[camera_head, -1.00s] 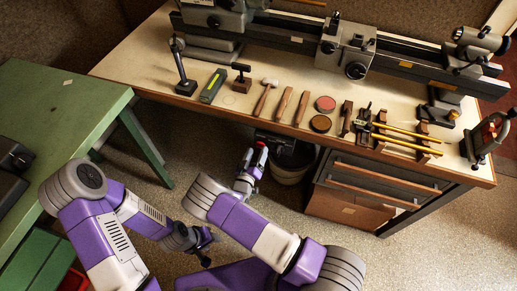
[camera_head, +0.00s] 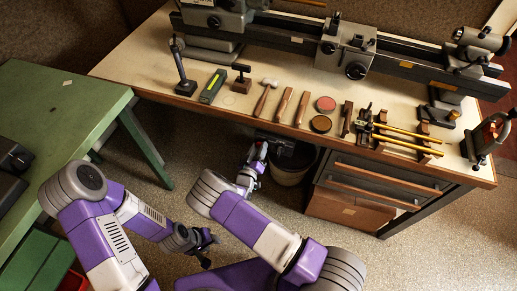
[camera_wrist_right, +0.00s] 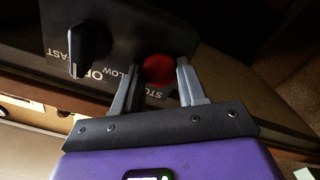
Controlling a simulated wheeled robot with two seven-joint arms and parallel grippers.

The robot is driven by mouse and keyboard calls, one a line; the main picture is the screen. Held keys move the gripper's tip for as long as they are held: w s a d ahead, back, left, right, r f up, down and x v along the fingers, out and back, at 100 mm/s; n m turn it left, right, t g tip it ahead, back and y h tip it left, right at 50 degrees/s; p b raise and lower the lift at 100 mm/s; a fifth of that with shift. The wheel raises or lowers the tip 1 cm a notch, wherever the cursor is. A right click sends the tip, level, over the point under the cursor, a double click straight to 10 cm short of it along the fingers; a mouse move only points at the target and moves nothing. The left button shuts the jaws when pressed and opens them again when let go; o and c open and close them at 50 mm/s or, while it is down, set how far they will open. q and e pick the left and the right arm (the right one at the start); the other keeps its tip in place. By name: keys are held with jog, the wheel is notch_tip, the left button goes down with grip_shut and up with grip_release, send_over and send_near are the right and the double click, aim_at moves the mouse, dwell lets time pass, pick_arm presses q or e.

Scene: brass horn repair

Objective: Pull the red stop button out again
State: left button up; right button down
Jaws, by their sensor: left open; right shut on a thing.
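The red stop button (camera_wrist_right: 158,69) is on a dark control box (camera_wrist_right: 120,32), beside white "STOP" lettering, in the right wrist view. My right gripper (camera_wrist_right: 158,84) has one finger on each side of the button and is shut on it. In the head view my right gripper (camera_head: 260,152) is low at the bench's front edge, and the button is too small to tell there. My left gripper (camera_head: 207,248) is open and empty above the floor, well away from the box.
A black knob (camera_wrist_right: 90,50) with "FAST" and "SLOW" lettering sits left of the button. The workbench (camera_head: 140,63) carries a lathe (camera_head: 300,42) and several hand tools. A bin (camera_head: 290,172) stands under the bench beside my right gripper. A green table (camera_head: 60,110) is at left.

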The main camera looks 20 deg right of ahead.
jog(key=shift+s+a+f+b, duration=0.1)
jog(key=shift+s+a+b, duration=0.25)
jog(key=shift+s, duration=0.2)
jog(key=c, duration=0.6)
grip_release()
jog(key=p+v, duration=0.1)
jog(key=v, duration=0.6)
jog(key=shift+s+a, duration=0.2)
jog(key=shift+s, duration=0.05)
